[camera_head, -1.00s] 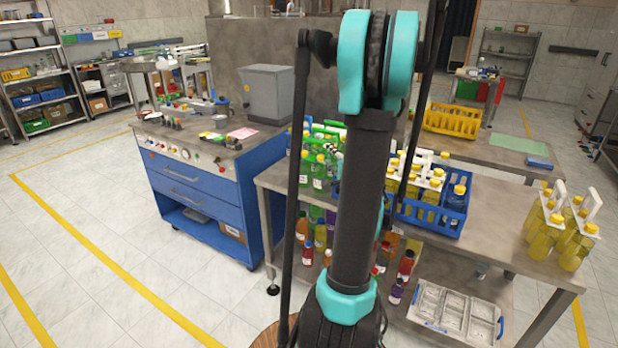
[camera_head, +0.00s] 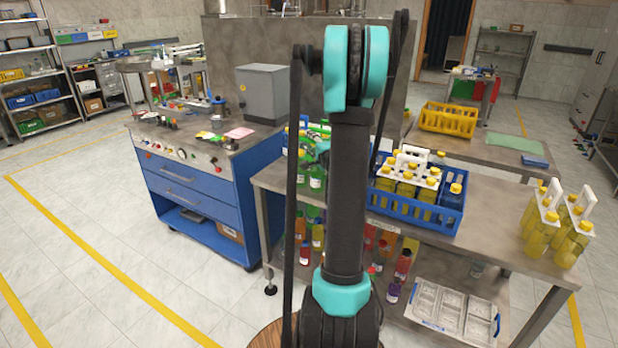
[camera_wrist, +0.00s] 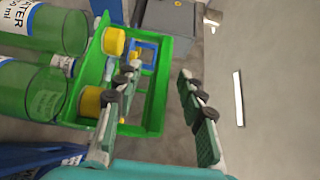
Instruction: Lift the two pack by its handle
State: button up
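Two packs of yellow bottles with yellow caps stand at the right end of the metal table, a left pack (camera_head: 540,228) and a right pack (camera_head: 572,240). Each has a white carrier with an upright handle, the right one's handle (camera_head: 585,200) being clear to see. Another white carrier (camera_head: 408,172) holds several yellow bottles in a blue crate (camera_head: 410,212). My gripper (camera_wrist: 158,74) is open and empty in the wrist view, with its fingers wide apart. In the head view my own arm hides most of it. I cannot tell which pack the task means.
A yellow crate (camera_head: 448,120) sits on the rear table. Bare tabletop (camera_head: 490,215) lies between blue crate and right packs.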

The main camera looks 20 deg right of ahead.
jog(key=shift+w, duration=0.6)
jog(key=shift+c, duration=0.3)
grip_shut()
